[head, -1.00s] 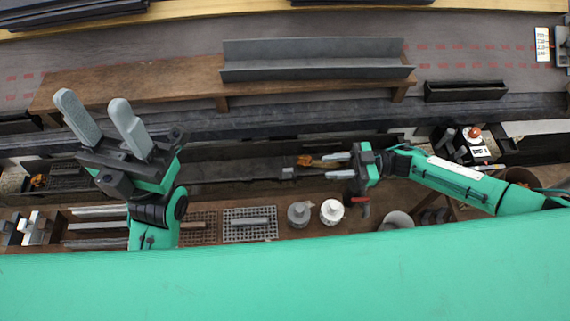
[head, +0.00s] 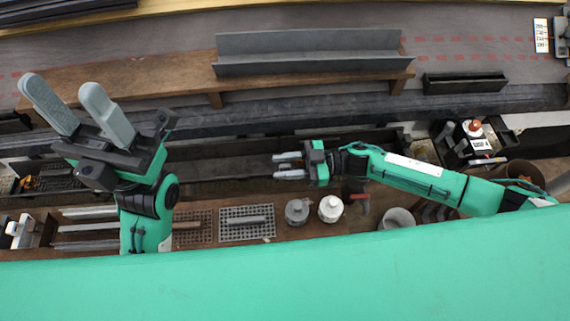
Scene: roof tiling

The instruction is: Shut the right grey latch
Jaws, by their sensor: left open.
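My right gripper (head: 284,165) reaches in from the right over the long dark gutter trough (head: 225,165). Its two grey fingers are apart, and I see nothing clearly held between them. I cannot make out the right grey latch; the spot where a small grey block and an orange-brown piece showed earlier is now covered by this gripper. Whether the fingers touch the latch cannot be told. My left gripper (head: 72,107) is raised at the left, open and empty, its fingers over the wooden plank's left end.
A grey channel (head: 308,66) lies on the wooden plank (head: 165,88). A grey pot (head: 297,211) and a white pot (head: 331,209) stand below my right gripper. A perforated tray (head: 247,232) and a small orange-brown piece (head: 28,183) lie further left.

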